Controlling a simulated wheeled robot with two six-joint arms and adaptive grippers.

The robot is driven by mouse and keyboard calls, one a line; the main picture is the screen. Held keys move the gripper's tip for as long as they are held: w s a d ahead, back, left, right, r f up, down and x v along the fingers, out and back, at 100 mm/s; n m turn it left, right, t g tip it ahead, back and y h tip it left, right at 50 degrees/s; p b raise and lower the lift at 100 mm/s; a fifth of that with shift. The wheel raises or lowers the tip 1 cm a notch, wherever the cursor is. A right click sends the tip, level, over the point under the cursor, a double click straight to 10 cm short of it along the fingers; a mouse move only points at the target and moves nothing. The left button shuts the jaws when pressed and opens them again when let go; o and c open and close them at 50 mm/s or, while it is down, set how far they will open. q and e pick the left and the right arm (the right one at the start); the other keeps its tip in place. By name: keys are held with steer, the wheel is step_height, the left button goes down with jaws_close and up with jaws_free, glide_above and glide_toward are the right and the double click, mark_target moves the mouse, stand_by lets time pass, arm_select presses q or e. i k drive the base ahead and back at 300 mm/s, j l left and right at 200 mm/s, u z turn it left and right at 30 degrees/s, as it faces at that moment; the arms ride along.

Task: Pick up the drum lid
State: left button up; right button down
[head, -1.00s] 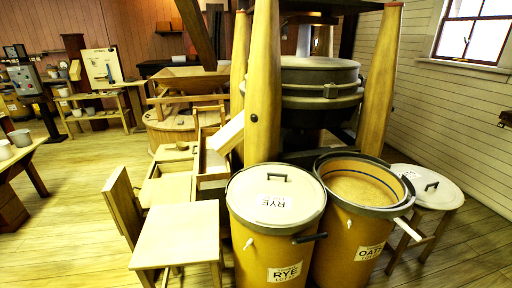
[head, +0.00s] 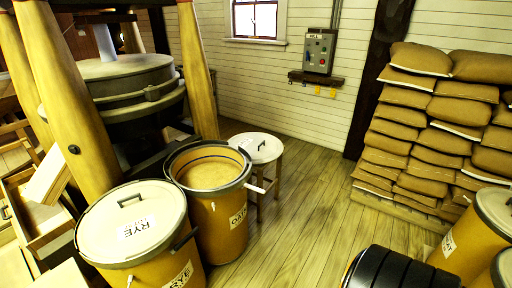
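A round pale drum lid (head: 256,147) with a dark handle lies flat on a small wooden stool (head: 277,178). The stool stands just right of the open yellow oats drum (head: 222,222), which is filled with a tan, grain-like material. Left of that, a yellow rye drum (head: 170,272) is closed by its own pale lid (head: 105,222), with a dark handle and a RYE label. Neither of my grippers shows in the head view.
The mill's stone casing (head: 130,75) and thick wooden posts (head: 70,110) stand behind the drums. Stacked sacks (head: 412,140) stand at the right, with more yellow drums (head: 495,220) and a black ribbed object (head: 400,272) nearer. Plank floor (head: 310,200) between is clear.

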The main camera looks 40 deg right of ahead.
mark_target(263, 148)
steer(key=z, duration=1.45)
steer(key=i+l+u, duration=0.15)
steer(key=u, duration=0.45)
steer(key=i+l+u, duration=0.1)
steer(key=i+l, duration=0.25)
steer(key=l, duration=0.25)
steer(key=i+l+u, duration=0.25)
steer(key=l, duration=0.4)
steer(key=i+l+u, duration=0.1)
steer(key=i+l, duration=0.3)
steer(key=l, duration=0.3)
steer(key=i+l+u, duration=0.15)
steer(key=l, duration=0.2)
steer(key=i+l+u, duration=0.1)
steer(key=l, duration=0.25)
